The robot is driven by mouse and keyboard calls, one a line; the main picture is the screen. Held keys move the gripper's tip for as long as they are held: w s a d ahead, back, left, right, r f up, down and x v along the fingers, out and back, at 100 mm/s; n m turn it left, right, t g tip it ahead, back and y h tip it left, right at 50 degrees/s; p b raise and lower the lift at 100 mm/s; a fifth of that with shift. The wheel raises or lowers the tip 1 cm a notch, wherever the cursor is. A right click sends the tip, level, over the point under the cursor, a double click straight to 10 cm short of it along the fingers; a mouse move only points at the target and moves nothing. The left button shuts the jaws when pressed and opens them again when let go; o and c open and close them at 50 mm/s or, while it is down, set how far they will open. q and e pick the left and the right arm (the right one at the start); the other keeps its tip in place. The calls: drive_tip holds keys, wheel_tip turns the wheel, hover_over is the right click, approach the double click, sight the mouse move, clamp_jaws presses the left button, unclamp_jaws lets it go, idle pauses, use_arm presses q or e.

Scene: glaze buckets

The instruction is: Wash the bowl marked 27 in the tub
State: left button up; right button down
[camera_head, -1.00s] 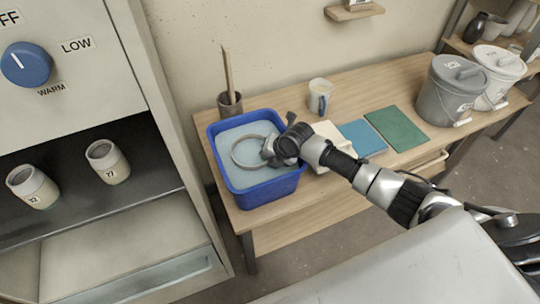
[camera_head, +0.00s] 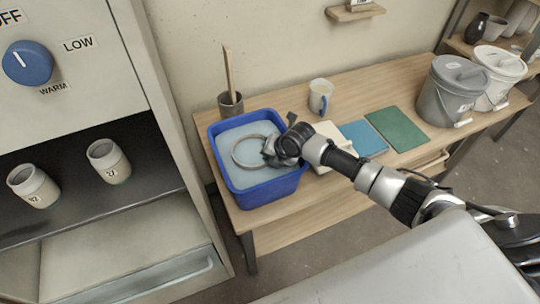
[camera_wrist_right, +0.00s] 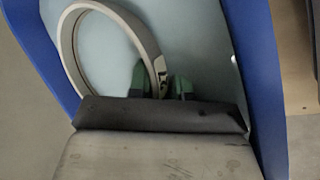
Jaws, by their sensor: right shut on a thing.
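The blue tub (camera_head: 258,194) stands on the left end of the wooden table, holding pale blue water. A bowl (camera_head: 237,154) shows as a pale ring at the water inside the tub. Its rim (camera_wrist_right: 68,48) also shows in the right wrist view, with a dark mark on its side that I cannot read. My right gripper (camera_head: 272,150) reaches into the tub from the right and is shut on the bowl's near side. In the right wrist view its green-tipped fingers (camera_wrist_right: 160,85) are on the bowl wall. My left gripper is not in view.
A cup with a stick (camera_head: 231,103) stands behind the tub. A mug (camera_head: 320,95), a cream block (camera_head: 328,131), and blue (camera_head: 362,138) and green (camera_head: 397,129) flat pieces lie to the right. Two lidded buckets (camera_head: 448,98) stand farther right. A kiln-like cabinet (camera_head: 110,45) is left.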

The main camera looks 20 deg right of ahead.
drive_tip(key=shift+d+f, duration=0.15)
drive_tip(key=shift+d, duration=0.05)
drive_tip(key=shift+d, duration=0.1)
drive_tip(key=shift+d, duration=0.55)
drive_tip(key=shift+w+a, duration=0.1)
drive_tip(key=shift+a, duration=0.5)
